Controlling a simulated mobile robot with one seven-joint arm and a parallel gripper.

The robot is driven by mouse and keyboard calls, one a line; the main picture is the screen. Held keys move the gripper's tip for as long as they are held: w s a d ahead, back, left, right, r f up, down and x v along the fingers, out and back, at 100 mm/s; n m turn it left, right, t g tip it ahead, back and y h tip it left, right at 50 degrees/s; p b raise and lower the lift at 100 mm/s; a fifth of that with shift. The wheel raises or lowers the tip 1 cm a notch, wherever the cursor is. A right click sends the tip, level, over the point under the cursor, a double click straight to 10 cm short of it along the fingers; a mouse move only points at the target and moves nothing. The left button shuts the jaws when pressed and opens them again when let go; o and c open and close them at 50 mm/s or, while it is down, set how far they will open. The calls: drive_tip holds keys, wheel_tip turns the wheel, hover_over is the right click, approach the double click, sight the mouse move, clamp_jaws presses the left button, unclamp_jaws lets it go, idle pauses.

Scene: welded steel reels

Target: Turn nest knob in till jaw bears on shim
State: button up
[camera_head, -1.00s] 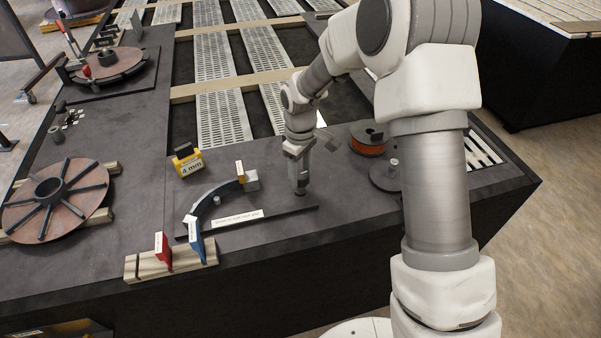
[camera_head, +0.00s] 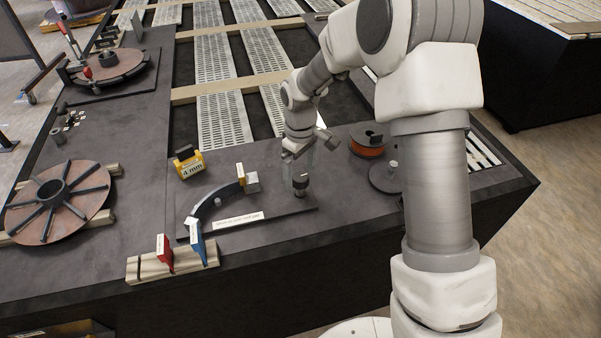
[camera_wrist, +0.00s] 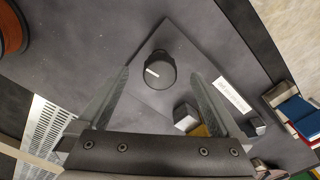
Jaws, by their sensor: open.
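The black round nest knob (camera_wrist: 160,72), with a white pointer line, stands on the dark fixture plate (camera_wrist: 172,35). It also shows at the plate's right end in the head view (camera_head: 300,187). My gripper (camera_wrist: 161,75) is open, with its two fingers on either side of the knob. I cannot tell whether either finger touches it. A light grey block (camera_head: 252,182), perhaps the jaw, sits beside the end of a curved dark piece (camera_head: 212,203). A small yellow-tagged piece (camera_head: 240,173), perhaps the shim, stands between them. Contact there is too small to tell.
A yellow "4 mm" block (camera_head: 188,164) stands behind the plate. A wooden rack (camera_head: 150,267) with red and blue tagged pieces lies in front. An orange spool (camera_head: 367,145) and a dark round base (camera_head: 385,177) stand to the right. A reel disc (camera_head: 58,200) lies left.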

sight(301, 176)
drive_tip(key=shift+r+p, duration=1.5)
drive_tip(key=shift+r, duration=1.3)
drive_tip(key=shift+d+r, duration=0.1)
drive_tip(key=s+d+r+m+t, duration=0.1)
drive_tip(key=s+d+r+m, duration=0.1)
drive_tip(key=s+d+r, duration=0.45)
drive_tip(key=s+d+r+m+t, duration=0.2)
drive_tip(key=s+r+m, duration=0.1)
drive_tip(key=r, duration=0.7)
drive_tip(key=s+d+r+m+t, duration=0.1)
drive_tip(key=s+d+r+m, duration=0.1)
drive_tip(key=s, duration=0.5)
drive_tip(key=s+d+r+m+t, duration=0.1)
drive_tip(key=s+d+r+m, duration=0.2)
drive_tip(key=s, duration=0.5)
drive_tip(key=shift+s+d+r+t, duration=0.25)
drive_tip(key=shift+d+r+t, duration=0.05)
drive_tip(key=shift+r, duration=0.05)
